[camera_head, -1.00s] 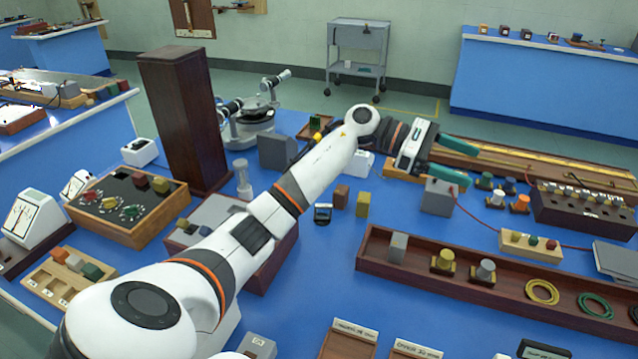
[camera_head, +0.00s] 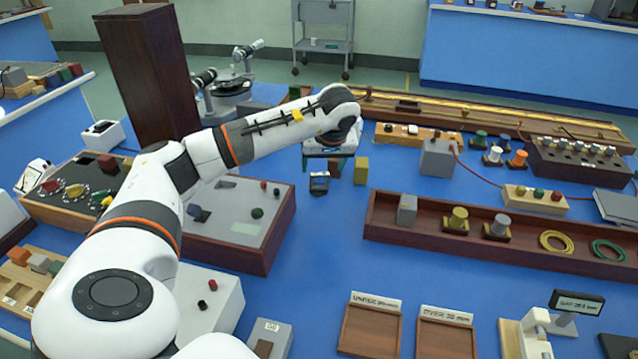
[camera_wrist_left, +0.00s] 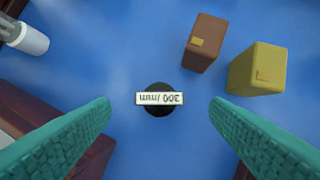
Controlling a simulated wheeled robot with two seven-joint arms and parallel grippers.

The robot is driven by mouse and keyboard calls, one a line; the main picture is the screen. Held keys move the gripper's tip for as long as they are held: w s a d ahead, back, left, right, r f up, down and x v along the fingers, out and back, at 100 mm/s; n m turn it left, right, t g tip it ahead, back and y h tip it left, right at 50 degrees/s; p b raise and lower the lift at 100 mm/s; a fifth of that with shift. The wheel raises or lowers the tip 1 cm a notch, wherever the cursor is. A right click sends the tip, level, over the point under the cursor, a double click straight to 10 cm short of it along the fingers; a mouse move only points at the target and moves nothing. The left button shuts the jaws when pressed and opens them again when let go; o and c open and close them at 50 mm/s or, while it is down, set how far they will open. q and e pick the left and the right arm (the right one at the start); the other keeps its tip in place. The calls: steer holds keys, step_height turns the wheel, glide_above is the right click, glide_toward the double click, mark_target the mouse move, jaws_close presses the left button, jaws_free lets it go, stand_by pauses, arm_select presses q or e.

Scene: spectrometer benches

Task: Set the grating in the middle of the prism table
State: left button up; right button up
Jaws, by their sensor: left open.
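The grating (camera_wrist_left: 160,98) stands on the blue bench on a round black base, with a label reading 300 /mm in the left wrist view. It also shows as a small dark piece in the head view (camera_head: 319,184). My left gripper (camera_wrist_left: 160,104) is open and points down above it, a green finger on either side in the picture, not touching it. In the head view, the left gripper (camera_head: 328,158) is partly hidden by its wrist. The spectrometer (camera_head: 232,88) stands at the back left; its prism table is too small to make out clearly. My right gripper is out of view.
A brown block (camera_wrist_left: 204,42) and a yellow block (camera_wrist_left: 258,70) stand close beside the grating. A tall dark wooden column (camera_head: 150,75) stands left of the spectrometer. A grey-topped box (camera_head: 240,205) lies left of the grating, a long wooden tray (camera_head: 480,240) right.

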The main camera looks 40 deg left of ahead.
mark_target(320, 174)
arm_select(q)
steer(key=x, duration=0.6)
steer(key=shift+r, duration=0.1)
steer(key=c, duration=1.2)
